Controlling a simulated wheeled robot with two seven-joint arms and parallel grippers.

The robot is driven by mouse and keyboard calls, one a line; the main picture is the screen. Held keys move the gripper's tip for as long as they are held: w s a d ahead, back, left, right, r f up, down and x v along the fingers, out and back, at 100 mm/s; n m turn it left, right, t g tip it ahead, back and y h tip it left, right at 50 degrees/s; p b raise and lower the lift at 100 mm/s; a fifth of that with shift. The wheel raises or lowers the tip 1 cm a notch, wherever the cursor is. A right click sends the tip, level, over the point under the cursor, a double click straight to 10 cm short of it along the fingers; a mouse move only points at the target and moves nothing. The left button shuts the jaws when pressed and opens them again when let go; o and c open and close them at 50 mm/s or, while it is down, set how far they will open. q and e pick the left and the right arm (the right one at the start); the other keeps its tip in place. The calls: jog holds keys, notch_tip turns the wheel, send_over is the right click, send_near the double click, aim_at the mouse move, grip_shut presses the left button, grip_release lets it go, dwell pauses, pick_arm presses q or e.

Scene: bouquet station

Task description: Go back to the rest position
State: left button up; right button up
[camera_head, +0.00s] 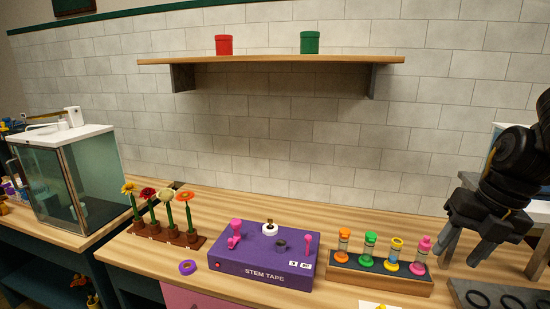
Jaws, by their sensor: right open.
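My right gripper (464,250) is at the right side of the head view, fingers pointing down and spread apart, with nothing between them. My black right arm comes in from the right edge. My left gripper does not show.
A purple stem tape box (262,282) stands mid-counter, a purple ring (187,267) beside it. Several flowers stand in a brown rack (185,240). A glass cabinet (75,180) is at left. A wall shelf (270,60) holds a red pot (223,45) and a green pot (310,43).

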jog(key=w+d+f+m+t+y, duration=0.1)
jog(key=d+f+m+t+y, duration=0.15)
jog(key=f, duration=0.45)
jog(key=w+d+f+m+t+y, duration=0.1)
jog(key=w+d+f+m+t, duration=0.2)
jog(key=f, duration=0.5)
jog(key=s+f+m+t+h, duration=0.4)
jog(key=s+f+m, duration=0.1)
jog(key=f+m, duration=0.6)
jog(key=s+a+f+m+g+h, duration=0.25)
jog(key=s+a+f+m, duration=0.25)
jog(key=s+f+m, duration=0.3)
jog(key=s+a+f+m+g+y, duration=0.1)
jog(key=s+a+f+m+g, duration=0.45)
jog(key=s+a, duration=0.6)
notch_tip(320, 180, down, 30)
jog(key=b, duration=0.6)
jog(key=s+d+f+g+b, duration=0.1)
jog(key=s+d+f+b, duration=0.1)
jog(key=s+f, duration=0.6)
jog(key=s+d+f+n+g+b, duration=0.1)
jog(key=s+d+f+b, duration=0.1)
jog(key=s+f, duration=0.6)
notch_tip(320, 180, down, 7)
jog(key=shift+s+d+f+b, duration=0.1)
jog(key=shift+s+d+b, duration=0.1)
jog(key=shift+s+b, duration=0.15)
